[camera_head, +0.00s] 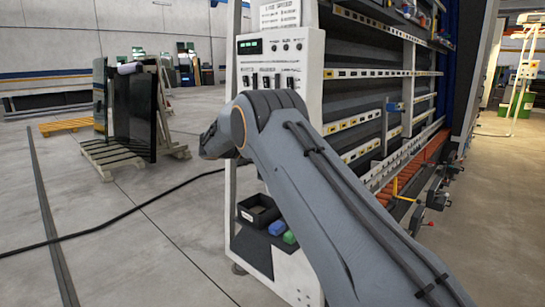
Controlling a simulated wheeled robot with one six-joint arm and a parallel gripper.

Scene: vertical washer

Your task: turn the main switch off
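The washer's white control panel (308,75) stands upright at the picture's centre. It has a green-lit display (250,46), small round knobs (286,47) to its right, and a row of dark switches (277,81) below. I cannot tell which control is the main switch. My grey arm crosses from the lower right and hides the panel's middle part. The dark end of my arm (216,137) is in front of the cabinet's left edge, pointing left. I cannot make out fingers or whether the gripper is open or shut.
A black bin (259,211) and blue and green items (277,228) sit low on the cabinet. The washer's rack (375,75) runs back to the right. A black cable (150,204) lies on the floor. A pallet with dark glass (134,105) stands left. Left floor is mostly clear.

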